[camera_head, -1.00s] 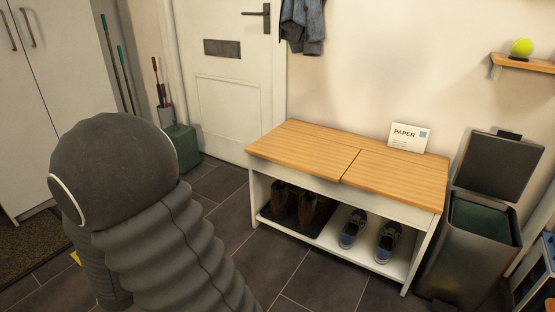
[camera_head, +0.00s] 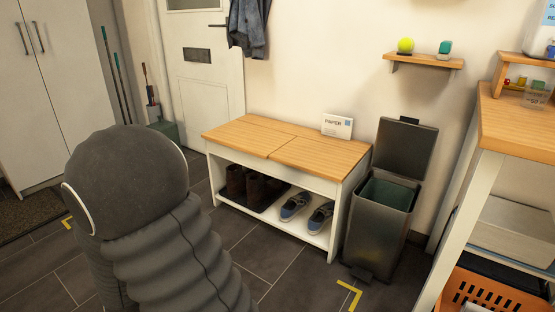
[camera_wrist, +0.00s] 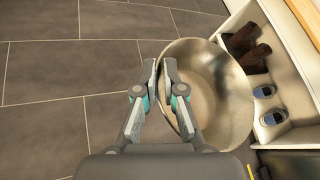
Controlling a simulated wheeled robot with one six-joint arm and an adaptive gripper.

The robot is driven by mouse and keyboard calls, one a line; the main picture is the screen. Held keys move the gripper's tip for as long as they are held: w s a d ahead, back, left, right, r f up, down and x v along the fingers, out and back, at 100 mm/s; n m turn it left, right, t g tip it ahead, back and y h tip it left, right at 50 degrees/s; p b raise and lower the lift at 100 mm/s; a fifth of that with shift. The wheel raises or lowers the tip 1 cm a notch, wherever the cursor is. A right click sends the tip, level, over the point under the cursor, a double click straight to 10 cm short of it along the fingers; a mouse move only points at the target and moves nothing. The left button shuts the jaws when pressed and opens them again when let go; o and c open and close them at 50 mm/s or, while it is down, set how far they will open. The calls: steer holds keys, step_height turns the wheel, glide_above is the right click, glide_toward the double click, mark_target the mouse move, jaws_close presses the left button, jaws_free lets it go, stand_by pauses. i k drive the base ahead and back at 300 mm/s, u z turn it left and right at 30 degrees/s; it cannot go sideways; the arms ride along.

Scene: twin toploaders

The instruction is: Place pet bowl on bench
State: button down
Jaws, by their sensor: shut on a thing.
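The pet bowl (camera_wrist: 222,88) is a round, shiny metal bowl in the wrist view. My gripper (camera_wrist: 160,72) is shut on the bowl's left rim and holds it over the dark tiles beside the bench. The bench (camera_head: 315,153) has a wooden top in two panels and a white frame; it stands against the wall in the head view. Its front edge and lower shelf also show at the right of the wrist view (camera_wrist: 293,62). In the head view my arm covers the lower left, and neither gripper nor bowl shows there.
A PAPER card (camera_head: 337,125) stands at the back of the bench top; the rest of the top is clear. Shoes (camera_head: 294,206) and boots sit on the shelf below. An open bin (camera_head: 378,225) stands right of the bench, then a wooden table (camera_head: 520,125) with an orange crate (camera_head: 490,293) below.

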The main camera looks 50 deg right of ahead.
mark_target(320, 151)
steer(key=k, duration=0.45)
steer(key=z, duration=1.55)
steer(key=i, duration=0.15)
steer(key=z, duration=0.05)
